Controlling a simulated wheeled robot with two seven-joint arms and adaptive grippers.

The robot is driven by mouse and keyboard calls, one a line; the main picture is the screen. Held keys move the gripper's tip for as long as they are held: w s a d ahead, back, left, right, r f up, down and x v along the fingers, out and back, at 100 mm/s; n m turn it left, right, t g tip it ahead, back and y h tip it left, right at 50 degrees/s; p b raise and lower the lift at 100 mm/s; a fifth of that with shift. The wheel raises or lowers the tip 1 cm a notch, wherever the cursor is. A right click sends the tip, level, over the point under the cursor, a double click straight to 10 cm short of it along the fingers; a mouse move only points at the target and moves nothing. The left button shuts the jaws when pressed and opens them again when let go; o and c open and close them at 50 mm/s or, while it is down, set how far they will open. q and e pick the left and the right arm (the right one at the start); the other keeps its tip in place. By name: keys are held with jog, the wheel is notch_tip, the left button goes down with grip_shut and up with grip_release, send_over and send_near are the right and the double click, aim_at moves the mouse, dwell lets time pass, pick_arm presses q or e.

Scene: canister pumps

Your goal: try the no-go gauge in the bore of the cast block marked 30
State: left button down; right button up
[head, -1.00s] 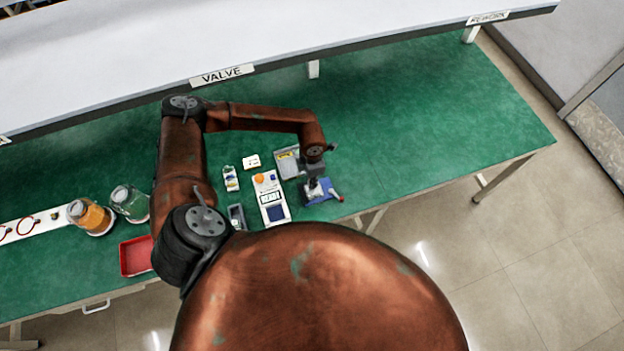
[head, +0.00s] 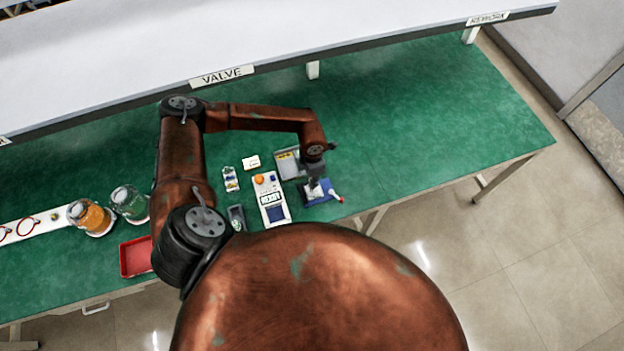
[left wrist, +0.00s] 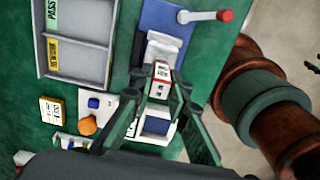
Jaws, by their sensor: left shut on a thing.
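My left gripper (head: 316,178) is over the blue clamp fixture (head: 322,193) near the table's front edge. In the left wrist view its fingers (left wrist: 163,88) are shut on a small piece with white and red marked faces (left wrist: 162,78), which looks like the no-go gauge; its lettering is too small to read. A pale grey block (left wrist: 164,46) sits on the blue fixture just beyond the held piece. It looks like the cast block; its bore and marking cannot be made out. Whether the gauge touches it is unclear. My right gripper is out of view.
The fixture has a red-tipped lever (left wrist: 224,15). Left of it stand a white tester (head: 271,199) with an orange button and a grey two-bay tray (head: 289,164) labelled PASS in one bay. Farther left are a red tray (head: 136,257) and jars (head: 130,203). The table's right side is clear.

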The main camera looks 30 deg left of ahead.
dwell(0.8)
pick_arm(q)
jog(key=shift+f+b, duration=0.45)
dwell(0.5)
jog(key=shift+r, duration=0.45)
dwell(0.5)
jog(key=shift+s, duration=0.1)
dwell(0.7)
jog(key=shift+f+b, duration=0.35)
jog(key=shift+f, duration=0.1)
jog(key=shift+r, duration=0.15)
dwell(0.7)
jog(key=shift+r, duration=0.3)
